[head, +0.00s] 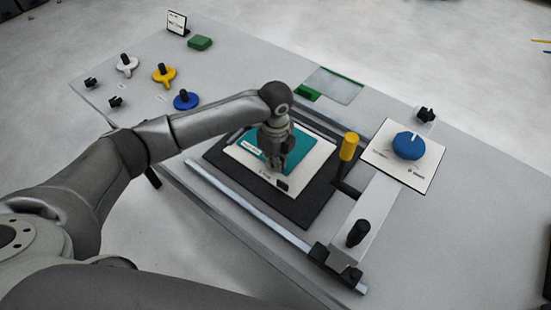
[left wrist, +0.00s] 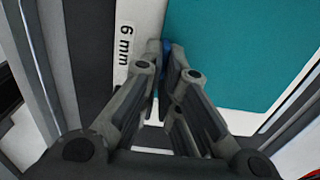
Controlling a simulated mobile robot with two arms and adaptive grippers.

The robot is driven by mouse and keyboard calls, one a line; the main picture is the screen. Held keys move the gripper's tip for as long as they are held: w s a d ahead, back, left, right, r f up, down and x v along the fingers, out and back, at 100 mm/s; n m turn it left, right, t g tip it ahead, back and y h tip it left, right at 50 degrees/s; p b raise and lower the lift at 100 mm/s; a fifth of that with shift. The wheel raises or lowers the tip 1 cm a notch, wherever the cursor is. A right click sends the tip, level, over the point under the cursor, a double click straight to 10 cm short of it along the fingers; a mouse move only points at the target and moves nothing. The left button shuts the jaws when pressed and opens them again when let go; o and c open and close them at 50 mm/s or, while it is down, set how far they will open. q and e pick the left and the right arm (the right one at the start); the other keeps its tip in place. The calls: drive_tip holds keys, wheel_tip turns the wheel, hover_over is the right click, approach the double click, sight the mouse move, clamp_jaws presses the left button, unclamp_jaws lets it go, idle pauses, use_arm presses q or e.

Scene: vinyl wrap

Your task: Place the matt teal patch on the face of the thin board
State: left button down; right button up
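The thin board (head: 300,176) is a cream-white panel lying flat on a black mat (head: 309,207). The matt teal patch (head: 295,137) lies over its face, leaving cream margins. In the left wrist view the teal (left wrist: 240,50) fills the upper right, beside a cream strip of board marked "6 mm" (left wrist: 139,30). My left gripper (head: 275,167) points down at the patch. In the left wrist view its fingertips (left wrist: 171,47) are close together at the teal's edge, with a bit of dark blue there. Whether they hold the patch is unclear. My right gripper is not in view.
A yellow cylinder (head: 349,146) stands by the mat's right corner. A blue knob (head: 408,145) sits on a white card at the right. Blue, yellow and white knobbed discs (head: 185,100) lie at the left. A metal rail (head: 240,221) runs along the front.

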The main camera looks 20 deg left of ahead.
use_arm(q)
drive_tip(key=c, duration=1.6)
unclamp_jaws()
drive_tip(key=shift+f, duration=0.1)
drive_tip(key=shift+c, duration=0.2)
wheel_tip(320, 180, up, 12)
drive_tip(key=b, duration=0.2)
